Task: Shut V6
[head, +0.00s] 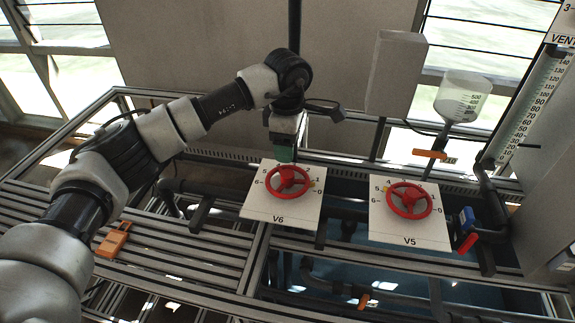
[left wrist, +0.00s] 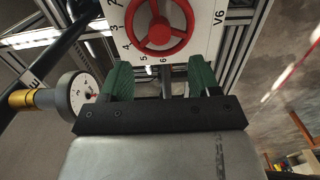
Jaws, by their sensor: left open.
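The V6 valve is a red handwheel (head: 289,180) on a white plate (head: 283,211) marked with a number scale from 0 to 6. A small yellow mark shows at the wheel's right edge, near the 0 and 1; its exact reading is too small to tell. My left gripper (head: 284,156) is open at the far edge of the V6 plate, close to the wheel. In the left wrist view the two green fingers of the gripper (left wrist: 160,78) stand wide apart and empty, with the V6 wheel (left wrist: 160,27) ahead of them. My right gripper is not in view.
A similar red wheel V5 (head: 408,200) is on a plate to the right. Beyond it are a blue-handled fitting (head: 467,219) and a red lever (head: 467,243). A funnel (head: 462,97) stands behind. A round gauge (left wrist: 83,93) is left of the fingers in the wrist view.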

